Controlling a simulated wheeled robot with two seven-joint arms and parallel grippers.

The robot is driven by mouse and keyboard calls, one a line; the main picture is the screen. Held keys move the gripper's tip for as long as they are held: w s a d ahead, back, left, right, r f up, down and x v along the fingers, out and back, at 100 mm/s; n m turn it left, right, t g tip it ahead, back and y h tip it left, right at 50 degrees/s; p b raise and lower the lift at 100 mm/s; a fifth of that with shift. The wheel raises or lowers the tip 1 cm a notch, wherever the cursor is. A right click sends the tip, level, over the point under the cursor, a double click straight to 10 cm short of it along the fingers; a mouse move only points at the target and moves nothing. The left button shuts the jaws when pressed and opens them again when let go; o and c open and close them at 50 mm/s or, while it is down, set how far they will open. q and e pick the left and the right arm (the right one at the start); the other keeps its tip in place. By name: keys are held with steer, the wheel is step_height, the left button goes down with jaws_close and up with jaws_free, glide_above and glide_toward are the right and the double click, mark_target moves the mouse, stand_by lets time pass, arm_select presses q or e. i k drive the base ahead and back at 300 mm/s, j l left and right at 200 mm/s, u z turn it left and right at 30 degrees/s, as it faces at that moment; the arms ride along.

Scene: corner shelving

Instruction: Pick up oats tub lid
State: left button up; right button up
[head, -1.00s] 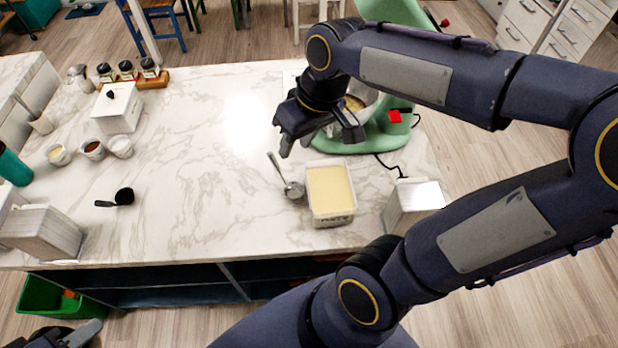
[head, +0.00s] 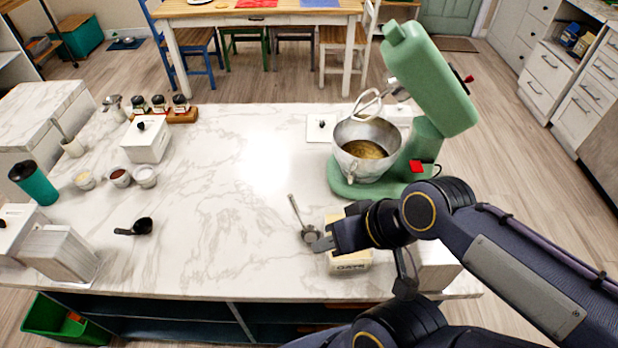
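An uncovered tub (head: 352,262) with dark lettering and pale contents stands at the counter's front edge. My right gripper (head: 326,243) is low over it and hides much of its top. I cannot tell whether the gripper touches the tub, or how far apart its fingers are. A flat white lid-like piece with a black knob (head: 321,124) lies behind the mixer bowl, partly hidden; I cannot tell for sure that it is the oats tub lid. My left gripper is out of view.
A metal scoop (head: 308,233) lies left of the tub. A green stand mixer (head: 428,160) with a steel bowl (head: 366,135) stands behind, its head raised. A dark measuring scoop (head: 142,227) and small bowls (head: 119,177) are on the left. The marble counter's middle (head: 230,200) is clear.

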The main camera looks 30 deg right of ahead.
mark_target(319, 127)
steer(key=z, duration=1.45)
